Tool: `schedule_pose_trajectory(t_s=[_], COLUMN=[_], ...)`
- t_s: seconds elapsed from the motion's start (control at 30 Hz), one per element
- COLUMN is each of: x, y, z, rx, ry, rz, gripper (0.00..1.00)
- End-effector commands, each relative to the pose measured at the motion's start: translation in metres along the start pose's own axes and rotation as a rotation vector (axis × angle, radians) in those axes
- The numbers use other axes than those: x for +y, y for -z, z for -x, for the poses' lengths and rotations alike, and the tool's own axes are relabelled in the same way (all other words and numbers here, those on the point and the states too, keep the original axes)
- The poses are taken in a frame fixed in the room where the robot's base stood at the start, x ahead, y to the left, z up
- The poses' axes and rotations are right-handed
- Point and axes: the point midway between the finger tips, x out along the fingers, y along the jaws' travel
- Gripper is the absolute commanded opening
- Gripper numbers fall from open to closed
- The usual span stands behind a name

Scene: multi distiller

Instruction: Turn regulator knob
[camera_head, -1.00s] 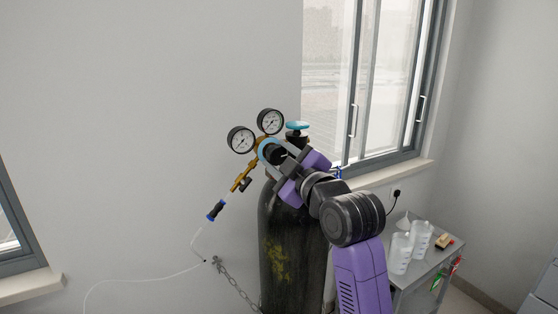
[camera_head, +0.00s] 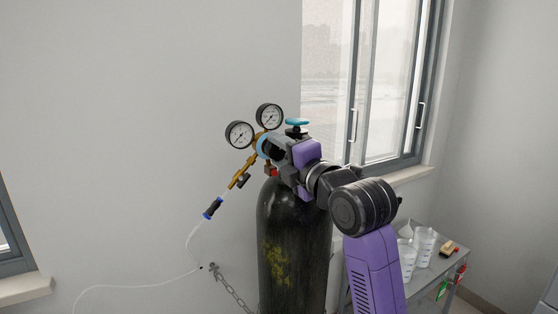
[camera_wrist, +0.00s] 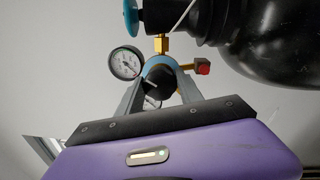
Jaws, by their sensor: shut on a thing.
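The regulator has a blue-ringed body with a black knob (camera_wrist: 160,79) at its front. Two round white-faced gauges, a left one (camera_head: 239,134) and a right one (camera_head: 269,117), stand above it. In the wrist view one gauge (camera_wrist: 126,63) shows clearly and the other is partly hidden behind the knob. My gripper (camera_head: 272,147) is at the regulator and hides most of the knob in the head view. In the wrist view its two grey fingers (camera_wrist: 160,88) stand on either side of the knob, shut on it.
A black gas cylinder (camera_head: 291,240) stands below the regulator, chained to the wall. Its teal valve handwheel (camera_head: 298,122) is close behind my gripper. A brass outlet (camera_head: 240,175) leads to a thin white hose.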

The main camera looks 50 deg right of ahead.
Motion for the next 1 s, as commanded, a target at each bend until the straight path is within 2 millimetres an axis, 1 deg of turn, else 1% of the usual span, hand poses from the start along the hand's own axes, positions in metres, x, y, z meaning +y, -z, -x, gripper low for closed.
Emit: schedule_pose_trajectory(t_s=[0.03,0.2,0.5,0.73,1.0], x=[-0.0027,-0.0025,-0.0015,-0.0005,-0.0001], y=[0.0,0.0,0.0002,0.0007,0.0008], z=[0.0003,0.0004,0.0002,0.0,-0.0001], rx=[0.001,0.012,0.026,0.033,0.036], ry=[-0.003,-0.005,-0.007,-0.008,-0.007], rz=[0.044,0.192,0.388,0.466,0.492], gripper=[0.03,0.03,0.03,0.03,0.03])
